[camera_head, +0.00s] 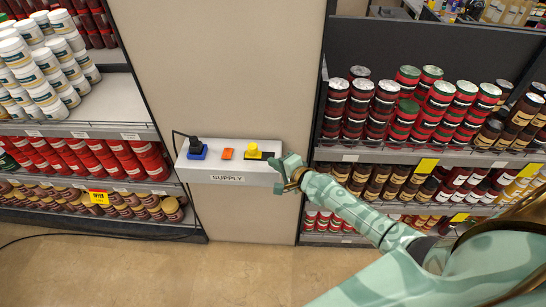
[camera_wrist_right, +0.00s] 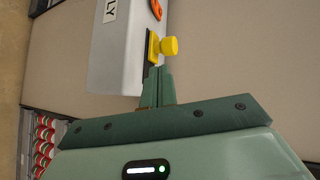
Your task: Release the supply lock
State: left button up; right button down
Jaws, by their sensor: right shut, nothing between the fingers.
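A light grey ledge marked SUPPLY (camera_head: 228,178) is fixed to the beige wall panel. On its top, a yellow knob (camera_head: 253,150) stands on a black plate near the right end. The knob also shows in the right wrist view (camera_wrist_right: 169,46). An orange piece (camera_head: 227,154) lies in the middle, and a black plug (camera_head: 197,145) sits on a blue base at the left. My right gripper (camera_head: 285,164) is shut and empty at the ledge's right end, beside the black plate; its fingers (camera_wrist_right: 158,80) point toward the knob. Whether they touch the plate I cannot tell. My left gripper is not visible.
Shelves of red cans (camera_head: 419,113) stand to the right, close to my right arm. Shelves with white tubs (camera_head: 45,93) stand to the left. The floor (camera_head: 250,258) below is clear.

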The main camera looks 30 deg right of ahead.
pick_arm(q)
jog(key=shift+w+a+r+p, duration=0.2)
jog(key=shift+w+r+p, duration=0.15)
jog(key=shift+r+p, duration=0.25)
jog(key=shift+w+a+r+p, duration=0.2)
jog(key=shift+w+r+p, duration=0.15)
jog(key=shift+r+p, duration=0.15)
pick_arm(e)
jog(key=v, duration=0.7)
jog(key=shift+a+r, duration=0.1)
jog(key=shift+a, duration=0.05)
jog(key=shift+s, duration=0.1)
